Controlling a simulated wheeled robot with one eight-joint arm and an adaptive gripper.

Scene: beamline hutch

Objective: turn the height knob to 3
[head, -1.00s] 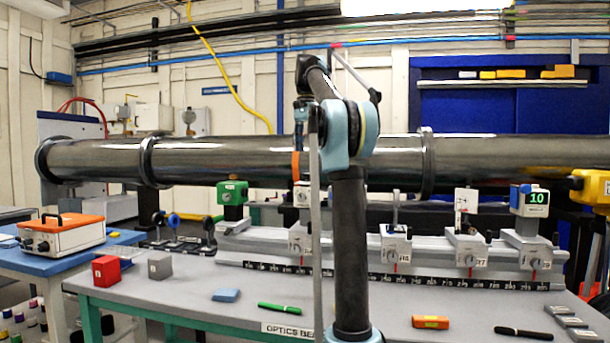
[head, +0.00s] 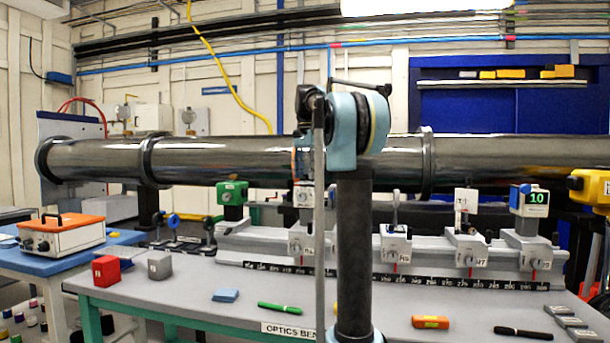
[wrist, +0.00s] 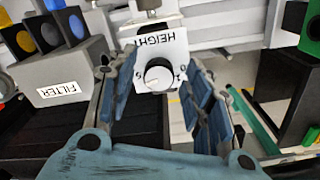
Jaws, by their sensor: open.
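The height knob (wrist: 159,76) is a round, light-grey dial on a white plate marked HEIGHT (wrist: 160,45), which appears upside down in the wrist view. Small numbers surround the knob, but I cannot read its setting clearly. My gripper (wrist: 162,82) is open. Its blue-padded fingers stand to the left and right of the knob in the picture, with visible space on both sides. I cannot tell how far the fingertips are from the plate in depth. In the head view, my arm hides my gripper, and I cannot make out the knob.
A grey block marked FILTER (wrist: 62,80) with coloured discs stands left of my gripper in the wrist view. A black post (wrist: 283,95) and a green part stand at right. In the head view, the beam pipe (head: 250,158) runs behind the optics bench (head: 200,290), where several carriages sit on a rail.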

